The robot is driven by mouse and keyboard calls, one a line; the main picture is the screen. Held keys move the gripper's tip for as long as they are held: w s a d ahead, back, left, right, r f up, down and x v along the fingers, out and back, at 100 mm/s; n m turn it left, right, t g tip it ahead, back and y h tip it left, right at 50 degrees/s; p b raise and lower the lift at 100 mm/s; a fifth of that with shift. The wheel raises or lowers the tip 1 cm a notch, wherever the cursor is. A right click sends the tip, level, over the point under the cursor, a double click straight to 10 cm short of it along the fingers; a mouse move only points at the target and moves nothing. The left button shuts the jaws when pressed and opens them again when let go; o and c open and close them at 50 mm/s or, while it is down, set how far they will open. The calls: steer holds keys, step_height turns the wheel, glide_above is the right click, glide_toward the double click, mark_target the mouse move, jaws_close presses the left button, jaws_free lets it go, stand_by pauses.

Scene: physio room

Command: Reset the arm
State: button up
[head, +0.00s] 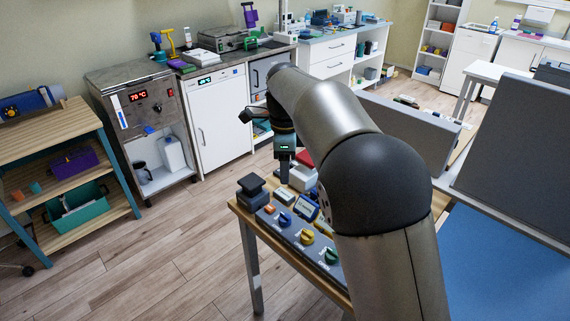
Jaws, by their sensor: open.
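My arm rises from the bottom right of the head view and bends over toward a small wooden table. My gripper (285,176) points down above the back part of this table, and it is open. I cannot make out anything between its fingers, which are small and dark here. A dark control panel (289,229) with coloured knobs lies on the table below and in front of the gripper. A blue knob (284,220), a yellow knob (307,237) and a green knob (330,255) show on it. My arm hides the table's right part.
A wooden shelf cart (60,131) stands at the left. A steel cabinet with a red display (138,97) and a white cabinet (217,120) stand behind. A grey panel (410,132) and a blue surface (500,270) lie right of my arm. Floor at the lower left is clear.

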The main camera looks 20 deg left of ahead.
steer(key=s+d+n, duration=0.3)
steer(key=d, duration=0.6)
steer(key=s+d+n, duration=0.2)
steer(key=s+d, duration=0.1)
steer(key=d, duration=0.5)
steer(key=s+d+f+n, duration=0.3)
steer(key=s+d+n, duration=0.2)
steer(key=s, duration=0.5)
steer(key=s+d+f+n, duration=0.4)
steer(key=s+d+n, duration=0.1)
steer(key=s+d, duration=0.4)
steer(key=shift+s+d+f, duration=0.15)
steer(key=shift+s+f, duration=0.05)
steer(key=shift+s, duration=0.75)
